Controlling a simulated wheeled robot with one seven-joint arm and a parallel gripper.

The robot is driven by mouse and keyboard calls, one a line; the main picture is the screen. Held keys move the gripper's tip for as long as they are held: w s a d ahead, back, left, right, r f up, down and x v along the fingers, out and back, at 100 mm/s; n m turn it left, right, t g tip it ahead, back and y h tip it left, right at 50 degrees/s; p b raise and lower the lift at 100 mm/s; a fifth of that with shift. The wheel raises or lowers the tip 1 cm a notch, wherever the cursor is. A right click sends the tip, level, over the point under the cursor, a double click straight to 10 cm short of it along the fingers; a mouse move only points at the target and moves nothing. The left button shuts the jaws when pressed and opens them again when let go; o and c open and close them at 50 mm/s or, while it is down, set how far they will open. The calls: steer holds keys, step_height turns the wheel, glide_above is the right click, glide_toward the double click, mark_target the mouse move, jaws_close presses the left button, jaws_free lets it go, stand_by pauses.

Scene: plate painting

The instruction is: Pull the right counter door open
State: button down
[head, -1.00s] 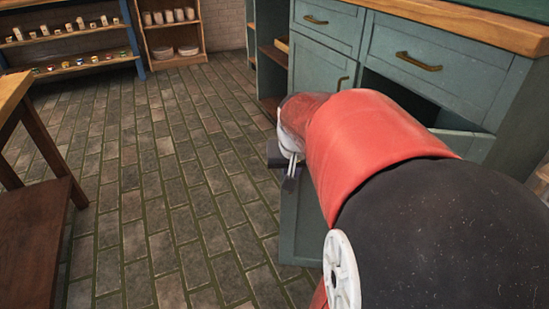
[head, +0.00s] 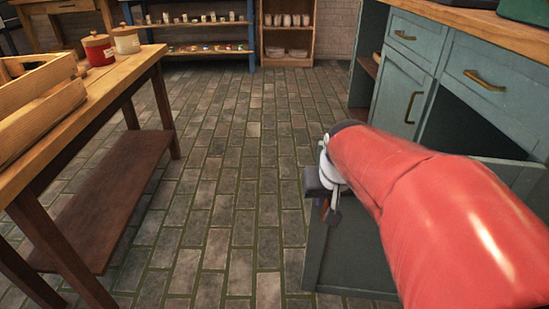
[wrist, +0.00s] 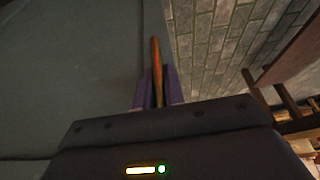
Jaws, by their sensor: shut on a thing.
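The right counter door (head: 345,255) is a teal panel standing swung out from the counter, with a dark opening (head: 470,125) behind it. In the wrist view the door (wrist: 75,70) fills the left side, and my gripper (wrist: 158,88) is shut on the brass door handle (wrist: 156,65). The closed left counter door (head: 398,95) with its own handle (head: 411,107) is beside the opening.
A wooden table (head: 150,62) with a low shelf stands at the left, carrying a crate (head: 35,115) and lidded jars. Shelves (head: 205,38) stand at the back wall. The brick floor (head: 235,170) between table and counter is clear.

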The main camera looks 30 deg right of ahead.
steer(key=c, duration=1.5)
jaws_free()
steer(key=p+v, duration=0.1)
steer(key=v, duration=0.6)
steer(key=shift+r+p, duration=0.35)
steer(key=shift+r, duration=0.05)
steer(key=shift+s, duration=0.2)
